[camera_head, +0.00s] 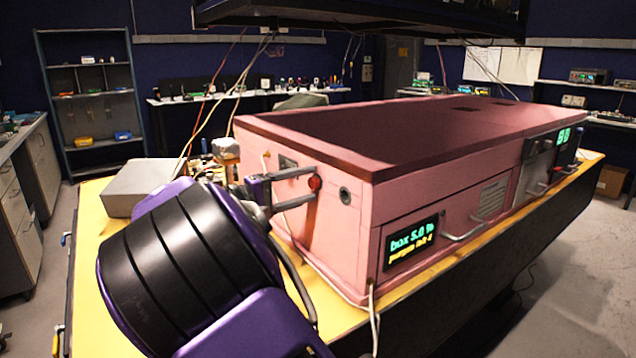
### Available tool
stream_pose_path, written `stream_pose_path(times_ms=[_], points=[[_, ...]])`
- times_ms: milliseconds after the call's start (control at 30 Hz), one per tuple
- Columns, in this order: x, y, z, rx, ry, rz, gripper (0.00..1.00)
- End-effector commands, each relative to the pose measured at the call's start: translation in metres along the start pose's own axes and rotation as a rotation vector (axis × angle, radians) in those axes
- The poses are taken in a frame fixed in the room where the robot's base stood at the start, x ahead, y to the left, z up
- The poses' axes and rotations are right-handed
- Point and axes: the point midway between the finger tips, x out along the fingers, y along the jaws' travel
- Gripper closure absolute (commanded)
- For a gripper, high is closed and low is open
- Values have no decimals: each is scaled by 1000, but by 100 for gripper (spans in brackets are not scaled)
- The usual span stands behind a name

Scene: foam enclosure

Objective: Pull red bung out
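The red bung (315,183) is a small round red piece at the near left end of the pink foam box (420,225). My gripper (314,185) reaches in from the left, its two grey fingers spread apart, one above and one below the bung. The bung shows between the fingertips, close to the upper one, with a gap above the lower one. I see no clear grip on it. The bung's seat and its depth in the wall are hidden.
A round grey port (345,195) sits right of the bung. A lit display (411,243) and a handle (462,230) are on the box's long side. A grey case (140,187) stands on the yellow bench (95,290). Cables hang behind my gripper.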

Motion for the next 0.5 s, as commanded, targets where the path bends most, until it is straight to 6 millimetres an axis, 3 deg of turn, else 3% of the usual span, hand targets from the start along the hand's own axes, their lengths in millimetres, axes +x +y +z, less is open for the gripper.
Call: stream_pose_path(times_ms=[33,367,500], points=[[0,0,0,0,0,0,42],[0,0,0,0,0,0,100],[0,0,0,0,0,0,100]])
